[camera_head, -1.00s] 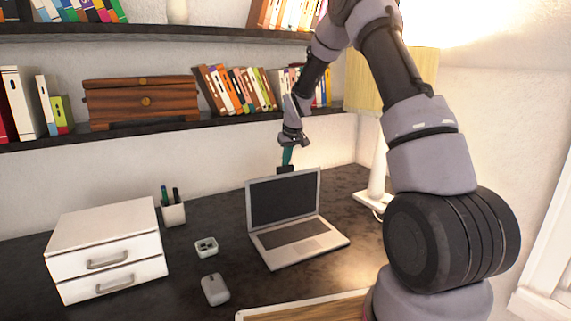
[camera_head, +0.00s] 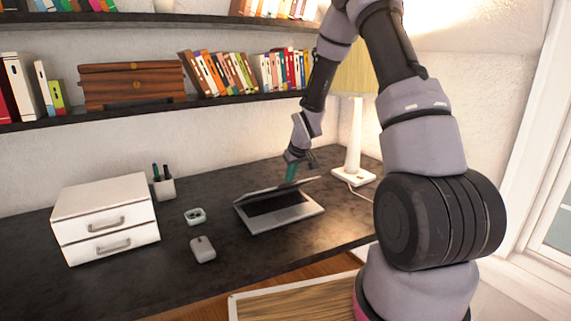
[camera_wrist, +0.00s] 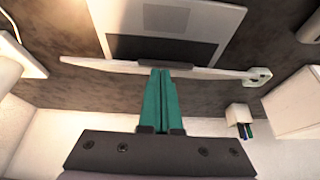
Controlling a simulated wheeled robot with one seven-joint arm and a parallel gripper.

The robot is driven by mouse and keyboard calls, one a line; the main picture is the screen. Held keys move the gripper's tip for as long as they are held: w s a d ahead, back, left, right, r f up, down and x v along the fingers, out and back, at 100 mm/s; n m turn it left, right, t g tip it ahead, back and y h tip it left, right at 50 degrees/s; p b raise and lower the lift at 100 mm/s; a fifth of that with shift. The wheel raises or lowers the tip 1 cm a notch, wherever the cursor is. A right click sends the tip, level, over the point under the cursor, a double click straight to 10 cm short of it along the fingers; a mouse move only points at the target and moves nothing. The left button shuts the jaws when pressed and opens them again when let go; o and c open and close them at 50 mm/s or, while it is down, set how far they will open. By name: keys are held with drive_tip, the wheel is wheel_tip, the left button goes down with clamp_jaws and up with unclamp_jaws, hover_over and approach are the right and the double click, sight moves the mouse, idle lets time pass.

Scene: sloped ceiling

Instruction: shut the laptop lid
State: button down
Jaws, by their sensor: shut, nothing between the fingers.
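The laptop (camera_head: 278,212) stands on the dark desk, its base flat and its lid (camera_head: 272,189) tilted far forward over the keyboard, partly closed. My gripper (camera_head: 291,172) is at the back of the lid, by its upper edge; its green fingers are together and hold nothing. In the wrist view the gripper (camera_wrist: 161,72) reaches the lid's edge (camera_wrist: 150,65), with the laptop base (camera_wrist: 170,20) beyond it. I cannot tell for sure whether the fingertips touch the lid.
A white lamp (camera_head: 354,150) stands right of the laptop. A bookshelf (camera_head: 150,109) hangs above.

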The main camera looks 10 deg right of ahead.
drive_tip(key=shift+t, duration=0.4)
drive_tip(key=s+f, duration=0.2)
drive_tip(key=f, duration=0.2)
drive_tip(key=s+d+f, duration=0.1)
drive_tip(key=s+f, duration=0.1)
drive_tip(key=f, duration=0.2)
drive_tip(key=s+f, duration=0.2)
drive_tip(key=f, duration=0.2)
drive_tip(key=shift+d, duration=0.3)
drive_tip(key=shift+f, duration=0.65)
